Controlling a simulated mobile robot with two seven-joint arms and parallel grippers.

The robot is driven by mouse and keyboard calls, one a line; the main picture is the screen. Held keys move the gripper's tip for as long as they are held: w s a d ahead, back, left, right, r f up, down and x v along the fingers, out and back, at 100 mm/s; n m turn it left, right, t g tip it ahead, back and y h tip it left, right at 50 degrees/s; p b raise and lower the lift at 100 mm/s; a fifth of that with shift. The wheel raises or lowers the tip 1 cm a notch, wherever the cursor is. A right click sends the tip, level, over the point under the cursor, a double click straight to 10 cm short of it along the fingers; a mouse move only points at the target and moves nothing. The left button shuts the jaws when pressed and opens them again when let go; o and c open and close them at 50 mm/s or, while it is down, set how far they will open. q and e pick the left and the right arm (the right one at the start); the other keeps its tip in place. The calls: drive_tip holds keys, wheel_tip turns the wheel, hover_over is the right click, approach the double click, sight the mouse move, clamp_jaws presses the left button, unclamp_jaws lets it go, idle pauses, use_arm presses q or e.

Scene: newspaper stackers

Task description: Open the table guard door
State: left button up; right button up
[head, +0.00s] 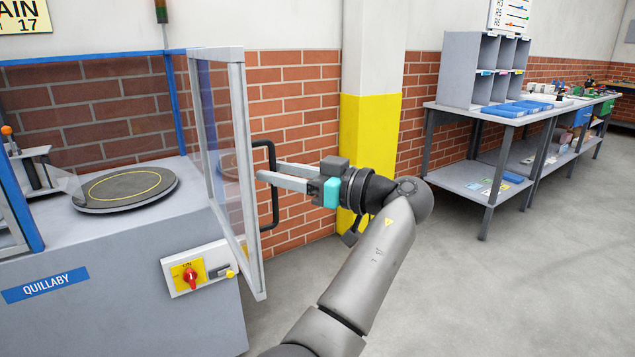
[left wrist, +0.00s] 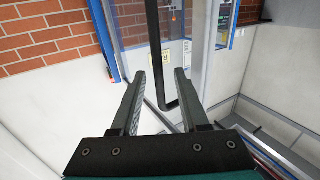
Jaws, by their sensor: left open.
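The table guard door (head: 246,165) is a clear panel in a pale grey frame at the right of the machine. It stands at an angle, with its near edge towards me and the turntable uncovered to its left. Its black bar handle (head: 274,205) sticks out on the right side. My left gripper (head: 268,171) is open at the handle, its fingers pointing at the door. In the left wrist view the handle (left wrist: 153,50) runs down between the two open fingers (left wrist: 160,75). I cannot tell whether either finger touches it. My right gripper is not in view.
The machine table holds a round turntable (head: 125,189). A switch box with a red knob (head: 190,277) is on its front. A yellow and white pillar (head: 370,130) stands behind my arm. A grey workbench (head: 475,180) is at the right. The floor (head: 540,280) there is clear.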

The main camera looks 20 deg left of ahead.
use_arm(q)
drive_tip(key=s+d+b, duration=0.2)
drive_tip(key=d, duration=0.8)
drive_tip(key=shift+b, duration=0.3)
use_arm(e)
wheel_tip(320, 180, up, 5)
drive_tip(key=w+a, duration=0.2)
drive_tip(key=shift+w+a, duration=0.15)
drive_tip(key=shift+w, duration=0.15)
use_arm(q)
drive_tip(key=shift+w+d, duration=0.1)
